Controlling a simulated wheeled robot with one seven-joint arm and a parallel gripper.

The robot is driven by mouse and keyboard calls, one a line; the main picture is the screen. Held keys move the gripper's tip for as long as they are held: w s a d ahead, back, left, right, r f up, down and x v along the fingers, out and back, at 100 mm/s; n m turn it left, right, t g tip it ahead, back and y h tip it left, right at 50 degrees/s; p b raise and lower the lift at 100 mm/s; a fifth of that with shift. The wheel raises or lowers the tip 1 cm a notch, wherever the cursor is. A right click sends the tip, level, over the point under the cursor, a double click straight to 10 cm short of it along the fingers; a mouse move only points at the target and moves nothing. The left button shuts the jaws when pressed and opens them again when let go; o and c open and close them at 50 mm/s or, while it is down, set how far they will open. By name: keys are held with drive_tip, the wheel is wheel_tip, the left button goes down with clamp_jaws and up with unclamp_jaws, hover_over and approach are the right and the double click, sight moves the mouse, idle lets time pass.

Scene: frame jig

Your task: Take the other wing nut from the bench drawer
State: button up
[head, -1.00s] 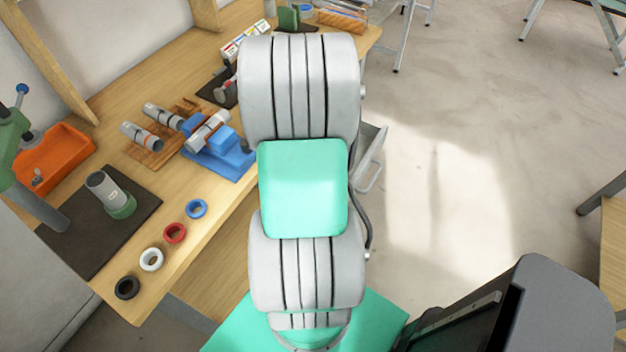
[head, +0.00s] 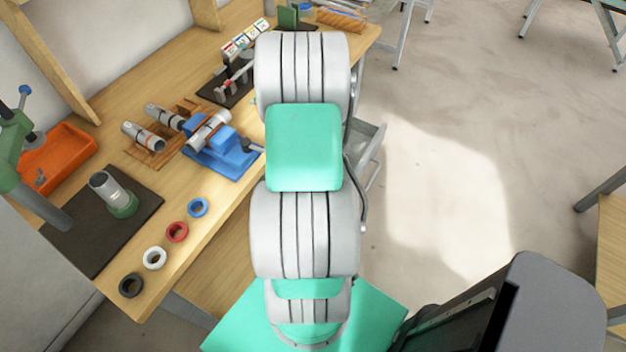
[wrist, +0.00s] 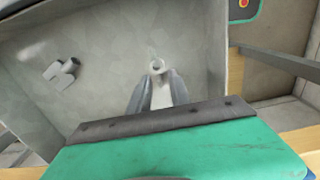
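The open bench drawer (head: 372,160) juts from the bench edge, partly hidden behind my arm in the head view. The wrist view looks down into the grey drawer (wrist: 110,40). A pale metal piece with a round ring end (wrist: 157,67), seemingly a wing nut, lies between my fingertips. My gripper (wrist: 158,84) reaches into the drawer with one finger on each side of this piece. I cannot tell whether the fingers press on it. Another grey metal piece (wrist: 62,70), with stubby arms, lies apart on the drawer floor to the left. The head view hides my gripper.
The drawer walls stand close around my gripper, with the right wall (wrist: 216,50) nearest. On the bench are a blue fixture (head: 222,155), an orange tray (head: 62,160), a dark mat (head: 85,235) and several coloured rings. The floor right of the drawer is clear.

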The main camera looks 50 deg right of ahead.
clamp_jaws()
idle(0.5)
